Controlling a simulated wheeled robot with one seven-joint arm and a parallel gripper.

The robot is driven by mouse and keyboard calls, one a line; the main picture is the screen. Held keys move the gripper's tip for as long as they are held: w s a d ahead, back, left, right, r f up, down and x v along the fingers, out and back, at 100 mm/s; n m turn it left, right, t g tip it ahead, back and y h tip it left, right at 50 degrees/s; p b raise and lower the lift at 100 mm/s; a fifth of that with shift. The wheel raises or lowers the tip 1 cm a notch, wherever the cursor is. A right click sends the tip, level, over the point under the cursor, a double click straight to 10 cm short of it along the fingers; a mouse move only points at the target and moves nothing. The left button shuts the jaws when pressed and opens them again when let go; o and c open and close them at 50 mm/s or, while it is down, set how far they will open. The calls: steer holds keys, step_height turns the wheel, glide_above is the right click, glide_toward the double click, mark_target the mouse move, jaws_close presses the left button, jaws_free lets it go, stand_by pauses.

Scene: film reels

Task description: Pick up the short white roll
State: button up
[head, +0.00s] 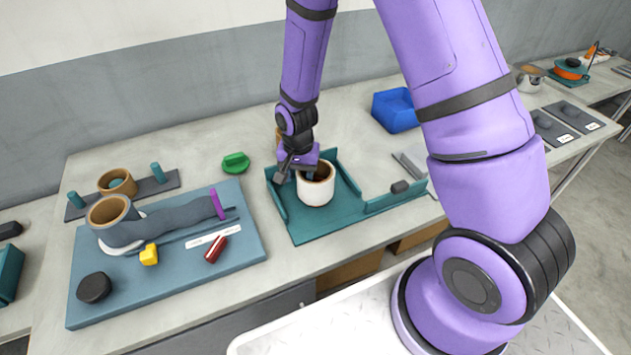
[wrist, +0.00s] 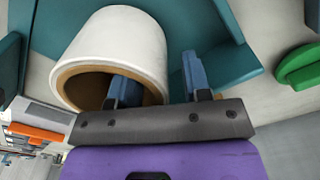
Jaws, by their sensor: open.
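The short white roll (head: 316,192) stands upright in the teal tray (head: 308,233), with a brown inner core showing at its open top. My gripper (head: 297,174) is at the roll's upper left rim in the head view. In the wrist view, the white roll (wrist: 128,38) fills the upper left, its opening facing my gripper (wrist: 157,78). The jaws are open and straddle the roll's wall: one blue finger reaches into the core and the other is outside. A gap shows between the outer finger and the wall. I cannot tell whether the inner finger touches.
A brown roll (head: 278,136) is partly hidden behind my gripper. A green knobbed piece (head: 236,163) and a blue bin (head: 395,110) stand farther back. A blue board (head: 165,285) with several parts lies left. The tray has raised teal walls around the roll.

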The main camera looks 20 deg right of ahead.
steer(key=shift+f, duration=0.2)
jaws_close()
steer(key=shift+r, duration=0.1)
